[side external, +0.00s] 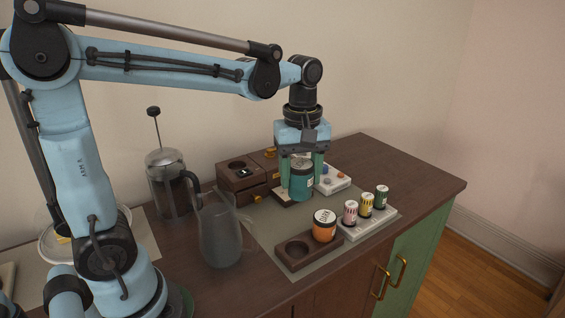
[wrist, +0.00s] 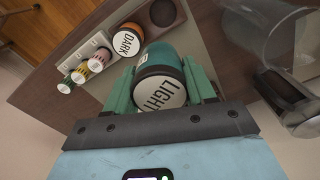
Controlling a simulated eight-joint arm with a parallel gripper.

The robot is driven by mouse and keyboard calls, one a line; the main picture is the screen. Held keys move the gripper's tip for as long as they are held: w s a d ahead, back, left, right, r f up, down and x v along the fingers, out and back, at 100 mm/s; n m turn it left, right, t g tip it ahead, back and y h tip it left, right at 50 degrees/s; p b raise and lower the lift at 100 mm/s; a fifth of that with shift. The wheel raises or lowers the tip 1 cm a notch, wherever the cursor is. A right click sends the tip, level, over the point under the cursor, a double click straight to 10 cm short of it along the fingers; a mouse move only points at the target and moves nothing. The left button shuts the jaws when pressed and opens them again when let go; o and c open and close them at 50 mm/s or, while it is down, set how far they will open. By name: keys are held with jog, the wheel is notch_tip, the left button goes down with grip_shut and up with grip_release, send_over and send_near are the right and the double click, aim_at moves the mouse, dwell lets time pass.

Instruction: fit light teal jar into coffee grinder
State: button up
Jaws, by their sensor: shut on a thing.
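The light teal jar (side external: 301,183) is upright between the fingers of my gripper (side external: 301,176), which is shut on it. In the wrist view the jar (wrist: 162,62) shows its pale lid reading LIGHT, with a green finger on each side. The coffee grinder seems to be the dark wooden box (side external: 240,180) with a round recess on top and a brass knob, left of and behind the jar. The jar is apart from that recess. Whether the jar's bottom touches anything is hard to tell.
An orange jar (side external: 324,226) marked DARK sits in a wooden holder (side external: 284,262) beside an empty round recess. Several small striped jars (side external: 366,205) stand on a white tray. A glass pitcher (side external: 218,232) and a French press (side external: 168,185) stand left.

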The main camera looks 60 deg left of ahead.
jog(key=s+a+r+n, duration=0.1)
jog(key=a+n, duration=0.6)
jog(key=a, duration=2)
jog(key=shift+a+f, duration=0.1)
jog(key=shift+f, duration=2.85)
jog(key=shift+f, duration=1.35)
jog(key=o, duration=1.2)
jog(key=shift+r, duration=0.15)
notch_tip(320, 180, up, 7)
jog(key=shift+r, duration=0.15)
